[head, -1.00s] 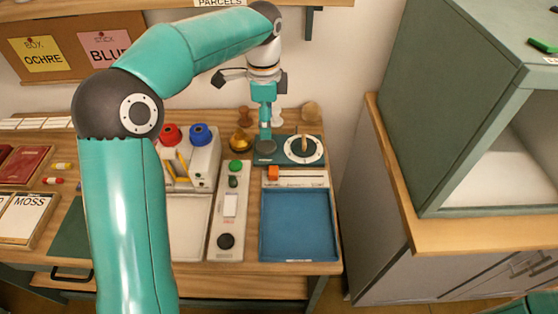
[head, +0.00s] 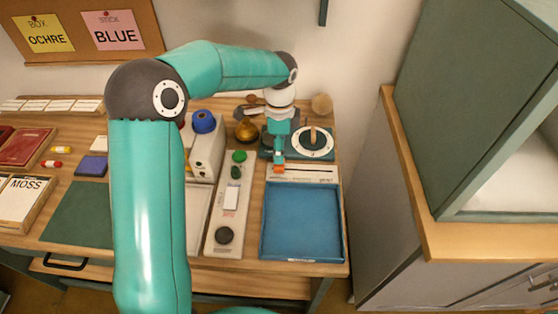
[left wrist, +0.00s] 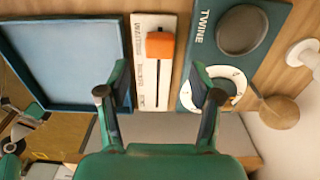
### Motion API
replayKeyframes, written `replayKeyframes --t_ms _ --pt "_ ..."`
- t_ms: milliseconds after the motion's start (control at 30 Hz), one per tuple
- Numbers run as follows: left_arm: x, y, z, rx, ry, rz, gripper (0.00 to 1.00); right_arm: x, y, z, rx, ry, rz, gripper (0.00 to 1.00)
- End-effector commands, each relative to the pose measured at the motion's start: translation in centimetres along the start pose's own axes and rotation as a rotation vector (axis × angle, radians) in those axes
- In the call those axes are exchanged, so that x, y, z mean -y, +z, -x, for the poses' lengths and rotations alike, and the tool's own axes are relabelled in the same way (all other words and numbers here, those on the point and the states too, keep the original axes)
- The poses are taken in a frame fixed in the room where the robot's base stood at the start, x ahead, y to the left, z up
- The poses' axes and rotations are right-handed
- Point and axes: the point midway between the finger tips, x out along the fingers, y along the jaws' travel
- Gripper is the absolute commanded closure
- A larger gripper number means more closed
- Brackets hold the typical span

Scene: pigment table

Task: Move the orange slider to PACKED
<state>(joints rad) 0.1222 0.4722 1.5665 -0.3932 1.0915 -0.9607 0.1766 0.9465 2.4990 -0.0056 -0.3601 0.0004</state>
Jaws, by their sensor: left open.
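The orange slider (head: 279,169) sits at the left end of a slot in a white plate (head: 318,174) behind the blue tray. In the left wrist view the orange slider (left wrist: 160,45) is at the upper end of the plate (left wrist: 151,88). Printing runs along the slot there, but I cannot read all of it. My left gripper (head: 279,156) is just above and behind the slider in the head view. In the left wrist view its fingers (left wrist: 160,74) are open and empty, with the slider in line between them, seemingly apart from it. My right gripper is not in view.
The blue tray (head: 301,258) lies in front of the plate. Behind it is the TWINE base (left wrist: 208,40) with a round dial (head: 313,142). A button panel (head: 228,205) stands to the left, with a brass pot (head: 246,131) behind. A green cabinet (head: 450,110) stands to the right.

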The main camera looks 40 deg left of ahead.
Motion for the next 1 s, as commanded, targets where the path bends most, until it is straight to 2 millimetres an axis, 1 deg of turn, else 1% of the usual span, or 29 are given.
replayKeyframes --t_ms 33,100,200,300,500,733,767,1000 --pt "-0.1 0.1 -1.2 0.003 0.005 0.0 0.35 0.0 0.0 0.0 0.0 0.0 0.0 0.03" --pt "-0.1 0.1 -2.5 0.003 0.004 -0.001 0.35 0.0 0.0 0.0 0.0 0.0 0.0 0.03" --pt "-0.1 0.1 -4.0 0.002 0.004 0.0 0.35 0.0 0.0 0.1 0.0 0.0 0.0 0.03" --pt "0.0 0.1 -5.2 0.002 0.003 0.001 0.35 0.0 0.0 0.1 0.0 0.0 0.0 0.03" --pt "0.0 0.1 -6.1 0.001 0.0 0.0 0.35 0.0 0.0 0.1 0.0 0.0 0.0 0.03" --pt "0.0 0.1 -6.2 0.0 0.0 0.001 0.35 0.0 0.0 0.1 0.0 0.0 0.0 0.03" --pt "0.0 0.1 -6.2 0.0 0.0 0.001 0.37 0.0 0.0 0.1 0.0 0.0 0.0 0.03" --pt "0.0 0.1 -6.1 0.0 0.0 0.001 0.77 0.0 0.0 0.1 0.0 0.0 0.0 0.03"
